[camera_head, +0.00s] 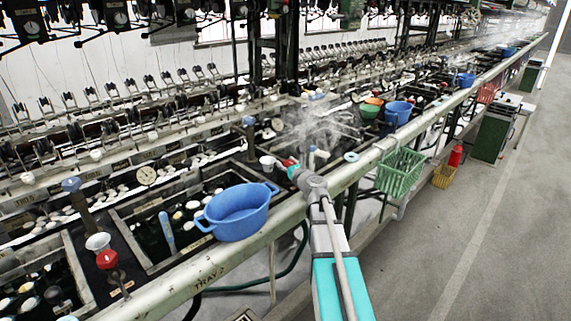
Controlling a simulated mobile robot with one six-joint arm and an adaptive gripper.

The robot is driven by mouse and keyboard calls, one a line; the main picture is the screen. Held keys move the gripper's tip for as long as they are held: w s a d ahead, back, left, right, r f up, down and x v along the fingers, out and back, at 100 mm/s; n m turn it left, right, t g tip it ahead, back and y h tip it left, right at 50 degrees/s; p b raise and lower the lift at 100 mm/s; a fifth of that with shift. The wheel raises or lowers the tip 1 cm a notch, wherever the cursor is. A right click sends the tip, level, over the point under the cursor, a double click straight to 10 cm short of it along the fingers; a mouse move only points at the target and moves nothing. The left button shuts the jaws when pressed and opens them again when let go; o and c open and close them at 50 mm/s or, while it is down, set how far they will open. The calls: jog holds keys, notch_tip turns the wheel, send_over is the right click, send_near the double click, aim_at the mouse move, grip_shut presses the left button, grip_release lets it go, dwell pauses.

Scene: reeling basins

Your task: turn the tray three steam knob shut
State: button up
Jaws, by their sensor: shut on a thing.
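My arm reaches in from the bottom right, and my gripper (293,169) is at the basin edge beyond the blue tub. It is shut on a red steam knob (287,162), only a small part of which shows beside the fingers. The fingers and wrist hide most of the knob, so its turn angle cannot be told. White steam (312,122) hangs over the basin just behind the gripper. Another red knob (107,259) stands on a post at the nearer basin, left of the label "TRAY 2".
A blue tub (238,211) rests on the rim left of my gripper. A white cup (267,163) is close beside it. A green basket (399,172) hangs on the front rail to the right. The floor aisle (480,200) at right is clear.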

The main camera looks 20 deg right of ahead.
jog(key=o, duration=0.9)
jog(key=shift+c, duration=0.2)
jog(key=shift+s, duration=0.1)
jog(key=s, duration=0.8)
jog(key=s+d, duration=0.1)
jog(key=s, duration=0.3)
